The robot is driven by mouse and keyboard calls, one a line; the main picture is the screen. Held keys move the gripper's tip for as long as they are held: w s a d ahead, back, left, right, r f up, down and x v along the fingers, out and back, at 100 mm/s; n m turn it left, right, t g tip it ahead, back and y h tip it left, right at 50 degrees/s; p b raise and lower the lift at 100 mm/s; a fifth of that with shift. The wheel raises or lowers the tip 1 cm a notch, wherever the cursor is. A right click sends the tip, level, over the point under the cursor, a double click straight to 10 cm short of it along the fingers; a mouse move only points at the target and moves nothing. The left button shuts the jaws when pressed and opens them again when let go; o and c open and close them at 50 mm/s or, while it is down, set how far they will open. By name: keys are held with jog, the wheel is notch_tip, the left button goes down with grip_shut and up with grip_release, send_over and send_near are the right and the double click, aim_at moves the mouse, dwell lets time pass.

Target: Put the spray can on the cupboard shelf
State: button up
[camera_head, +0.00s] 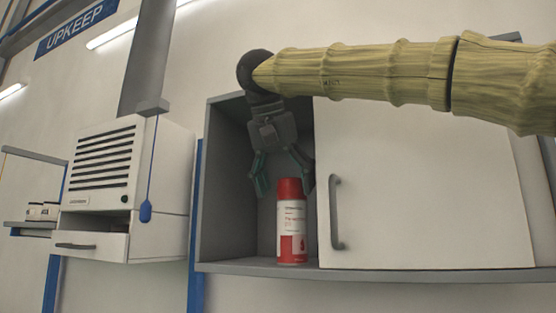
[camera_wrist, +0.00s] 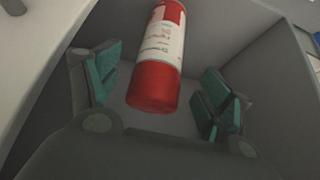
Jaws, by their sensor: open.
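The spray can (camera_head: 291,222), red with a white label, stands upright on the floor of the grey cupboard shelf (camera_head: 240,265), in the open left compartment. My gripper (camera_head: 282,182) is just above the can, pointing down, with its green-padded fingers spread to either side of the can's top. In the wrist view the red and white can (camera_wrist: 158,55) shows between the two open fingers (camera_wrist: 155,95), with a gap visible on each side. The fingers appear not to touch it.
A white cupboard door (camera_head: 425,190) with a grey handle (camera_head: 337,212) covers the right part, close beside the can. A white vented unit (camera_head: 105,160) with a drawer hangs on the left. A small shelf with jars (camera_head: 42,211) is at far left.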

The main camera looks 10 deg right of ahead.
jog(key=b+v, duration=0.1)
jog(key=v, duration=0.6)
jog(key=shift+s+a+r, duration=0.2)
jog(key=shift+r, duration=0.1)
